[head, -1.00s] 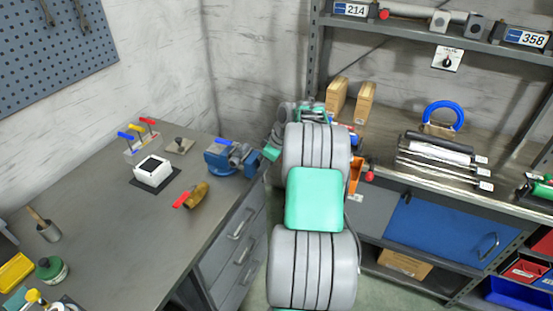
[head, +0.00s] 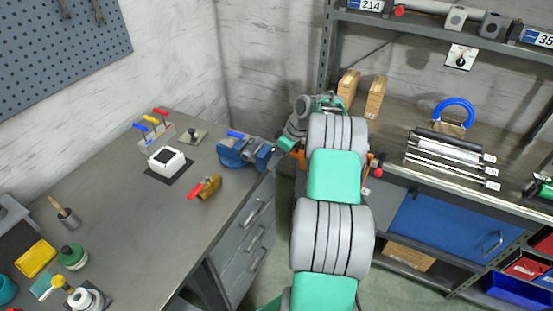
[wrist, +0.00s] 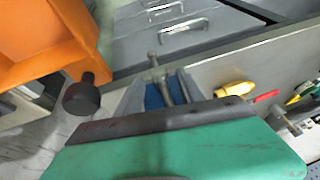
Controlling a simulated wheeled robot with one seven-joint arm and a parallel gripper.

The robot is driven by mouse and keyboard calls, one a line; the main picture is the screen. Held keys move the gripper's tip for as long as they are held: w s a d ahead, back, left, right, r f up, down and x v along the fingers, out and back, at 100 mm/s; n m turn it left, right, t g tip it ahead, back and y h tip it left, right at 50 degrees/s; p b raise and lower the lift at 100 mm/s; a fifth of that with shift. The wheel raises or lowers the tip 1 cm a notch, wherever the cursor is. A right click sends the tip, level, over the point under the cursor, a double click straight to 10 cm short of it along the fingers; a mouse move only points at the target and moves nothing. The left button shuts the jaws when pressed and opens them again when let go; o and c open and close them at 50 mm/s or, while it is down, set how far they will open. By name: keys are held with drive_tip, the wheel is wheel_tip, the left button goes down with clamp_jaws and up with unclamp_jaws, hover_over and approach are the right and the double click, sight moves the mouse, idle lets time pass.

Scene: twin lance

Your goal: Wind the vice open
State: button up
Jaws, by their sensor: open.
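The blue vice (head: 232,155) sits at the right corner of the grey workbench, with its grey screw end facing right toward my arm. It also shows in the wrist view (wrist: 153,97), where a grey handle bar (wrist: 157,62) stands out from its front. My gripper (head: 284,146) is just right of the vice's screw end, at the bench edge. It is open and holds nothing that I can see. A large green part with a dark edge fills the bottom of the wrist view and hides part of the vice. Whether my gripper touches the handle cannot be told.
On the workbench (head: 130,225), a brass valve with a red lever (head: 208,187) and a white box (head: 166,160) stand left of the vice. Drawers (head: 250,235) are below it. An orange part with a black knob (wrist: 83,95) is close at left in the wrist view. Shelving stands right.

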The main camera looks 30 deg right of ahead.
drive_tip(key=v, duration=0.7)
drive_tip(key=shift+r, duration=0.35)
drive_tip(key=shift+d, duration=0.15)
drive_tip(key=shift+c, duration=0.3)
